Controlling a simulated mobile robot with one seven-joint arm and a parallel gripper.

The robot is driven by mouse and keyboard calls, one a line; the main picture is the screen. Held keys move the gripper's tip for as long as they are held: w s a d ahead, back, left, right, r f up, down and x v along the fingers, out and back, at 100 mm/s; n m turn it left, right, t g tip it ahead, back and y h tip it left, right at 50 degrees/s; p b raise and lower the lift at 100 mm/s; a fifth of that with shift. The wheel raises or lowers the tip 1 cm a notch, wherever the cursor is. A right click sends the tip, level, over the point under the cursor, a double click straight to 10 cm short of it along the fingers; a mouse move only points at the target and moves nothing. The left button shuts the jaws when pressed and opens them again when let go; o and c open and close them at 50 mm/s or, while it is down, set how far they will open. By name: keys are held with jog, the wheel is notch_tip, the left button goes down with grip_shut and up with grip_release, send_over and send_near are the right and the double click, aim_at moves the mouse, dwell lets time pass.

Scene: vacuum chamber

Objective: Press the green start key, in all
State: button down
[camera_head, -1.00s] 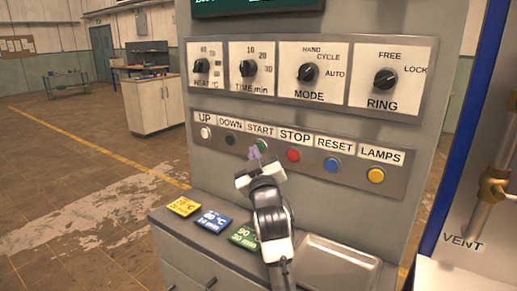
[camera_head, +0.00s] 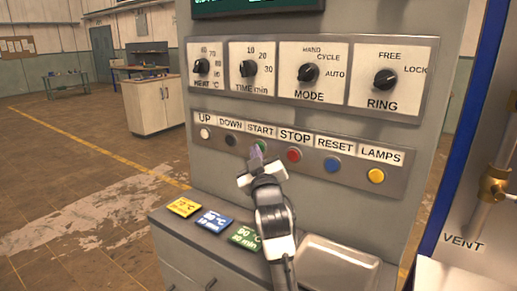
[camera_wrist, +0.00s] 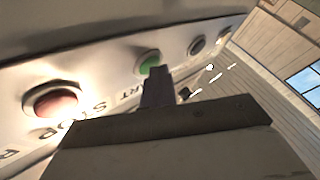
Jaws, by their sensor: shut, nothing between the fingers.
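The green start key (camera_wrist: 150,62) is a round button on the key strip, under the START label. In the wrist view my gripper (camera_wrist: 157,78) is shut and empty, with its fingertips just at the lower edge of the green key; I cannot tell if they touch it. In the head view my gripper (camera_head: 256,152) is in front of the key and covers most of it. The red stop key (camera_head: 294,155) is directly to the right, and it also shows in the wrist view (camera_wrist: 55,102).
The black down key (camera_head: 231,139) is left of the start key. The blue reset key (camera_head: 332,164) and yellow lamps key (camera_head: 376,176) are further right. Dials sit above the strip. Coloured cards (camera_head: 245,238) and a metal tray (camera_head: 312,247) lie on the ledge below.

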jog(key=shift+s, duration=0.1)
dwell(0.3)
jog(key=shift+s+a, duration=0.45)
jog(key=shift+s, duration=0.15)
jog(key=shift+s+a, duration=0.75)
jog(key=shift+s, duration=0.25)
jog(key=shift+s+a, duration=0.7)
jog(key=shift+s, duration=0.3)
